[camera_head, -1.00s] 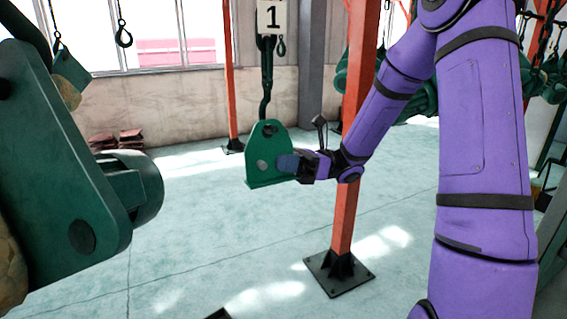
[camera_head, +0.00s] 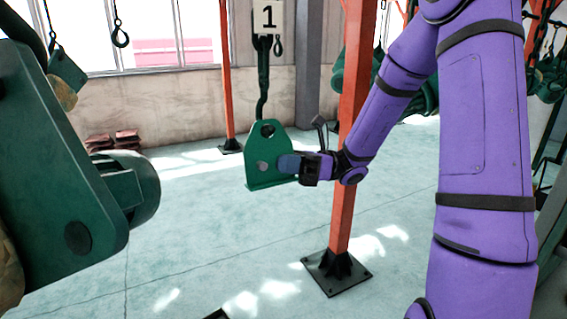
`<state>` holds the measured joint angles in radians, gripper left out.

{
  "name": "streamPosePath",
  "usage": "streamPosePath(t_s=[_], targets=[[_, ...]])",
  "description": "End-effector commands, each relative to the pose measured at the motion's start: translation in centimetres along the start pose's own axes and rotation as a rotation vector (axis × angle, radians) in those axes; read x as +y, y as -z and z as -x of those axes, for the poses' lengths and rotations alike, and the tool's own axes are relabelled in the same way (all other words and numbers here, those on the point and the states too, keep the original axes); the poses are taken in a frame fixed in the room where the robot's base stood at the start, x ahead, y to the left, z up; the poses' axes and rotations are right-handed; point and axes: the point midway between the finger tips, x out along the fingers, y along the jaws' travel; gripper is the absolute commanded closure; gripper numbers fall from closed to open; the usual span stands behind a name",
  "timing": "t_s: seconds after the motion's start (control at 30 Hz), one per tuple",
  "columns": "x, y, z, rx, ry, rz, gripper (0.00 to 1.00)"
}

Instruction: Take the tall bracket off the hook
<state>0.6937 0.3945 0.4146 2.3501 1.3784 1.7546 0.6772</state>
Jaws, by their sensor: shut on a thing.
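The tall bracket (camera_head: 263,172) is a green plate with a rounded top, a hole near the top and a flared foot. It is upright in the middle of the view. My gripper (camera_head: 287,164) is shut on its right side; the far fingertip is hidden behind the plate. The dark green hook (camera_head: 262,105) hangs from above under a sign reading "1". Its lower end reaches the bracket's top edge, beside the hole.
A large green hoist part (camera_head: 60,170) fills the left side, close to the camera. An orange post (camera_head: 346,150) on a black base stands just right of my gripper. Other hooks (camera_head: 120,38) hang at the back. The floor below the bracket is clear.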

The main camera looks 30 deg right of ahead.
Motion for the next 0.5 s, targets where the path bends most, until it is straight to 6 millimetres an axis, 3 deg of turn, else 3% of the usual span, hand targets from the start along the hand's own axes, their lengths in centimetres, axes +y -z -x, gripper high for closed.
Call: streamPosePath(t_s=[0.5], targets=[[0.47, -0.15, -0.03, -0.001, 0.004, -0.020, 1.00]])
